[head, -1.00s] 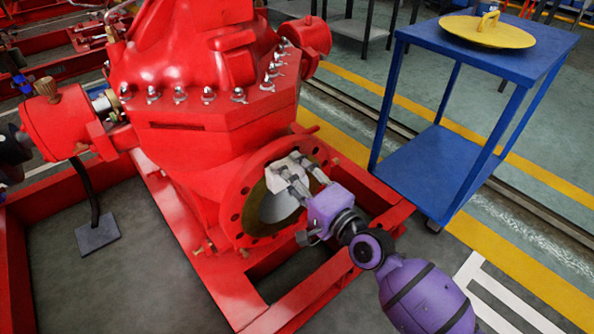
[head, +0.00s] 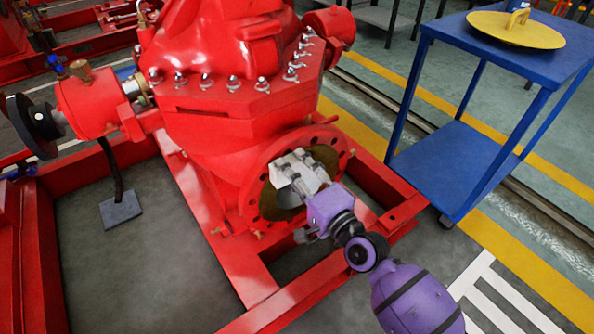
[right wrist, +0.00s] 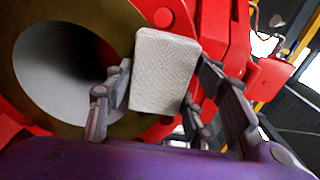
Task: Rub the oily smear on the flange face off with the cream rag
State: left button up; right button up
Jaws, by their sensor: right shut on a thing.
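The red pump's round flange (head: 257,188) faces me, with bolt holes around its rim. Its face carries an olive-brown band (head: 326,156) around the grey bore, also seen in the right wrist view (right wrist: 122,22). I cannot separate the smear from this band. My right gripper (head: 300,172) is shut on the cream rag (right wrist: 163,72), in front of the flange. In the head view, rag and fingers cover part of the bore and band. In the right wrist view the rag overlaps the band's right side; contact cannot be told. My left gripper is out of view.
The red base frame (head: 262,290) runs below and around the pump.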

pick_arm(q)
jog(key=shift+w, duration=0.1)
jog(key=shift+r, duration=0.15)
pick_arm(e)
jog(key=v, duration=0.9)
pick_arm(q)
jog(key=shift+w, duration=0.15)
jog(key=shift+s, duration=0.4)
pick_arm(e)
jog(key=x, duration=0.7)
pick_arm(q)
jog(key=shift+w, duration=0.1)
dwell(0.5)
